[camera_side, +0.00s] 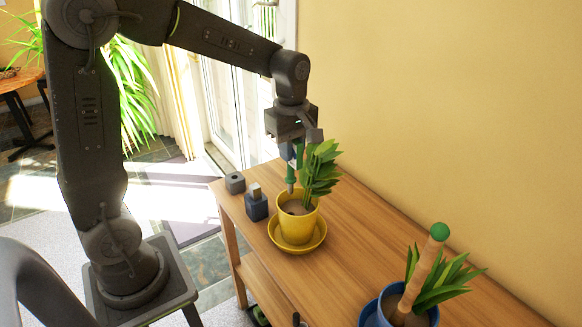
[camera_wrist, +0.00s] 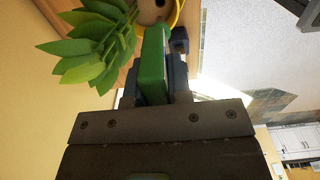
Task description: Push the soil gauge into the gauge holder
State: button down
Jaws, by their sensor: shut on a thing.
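My gripper (camera_side: 297,150) is shut on the green soil gauge (camera_side: 291,174), which hangs upright with its lower end over the left part of the yellow pot (camera_side: 297,229). In the wrist view the gauge (camera_wrist: 154,62) is between the dark jaws of my gripper (camera_wrist: 154,84). The brown soil (camera_wrist: 148,14) in the pot shows a small dark hole near the top edge of that view. Which part is the gauge holder is not clear. Whether the gauge's tip touches the soil I cannot tell.
A leafy plant (camera_side: 322,170) rises close beside my gripper. A yellow saucer (camera_side: 317,246) is under the pot. A blue block with a pale top (camera_side: 256,207) and a grey block with a hole (camera_side: 235,183) stand left. A blue pot (camera_side: 369,313) with a green-topped stake is in front.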

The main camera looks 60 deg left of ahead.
jog(key=s+a+r, duration=0.1)
jog(key=s+a, duration=0.2)
jog(key=a, duration=2.4)
notch_tip(320, 180, down, 5)
jog(key=shift+w+f, duration=0.1)
jog(key=shift+f, duration=0.15)
jog(key=shift+f, duration=2.95)
jog(key=shift+f, duration=2.2)
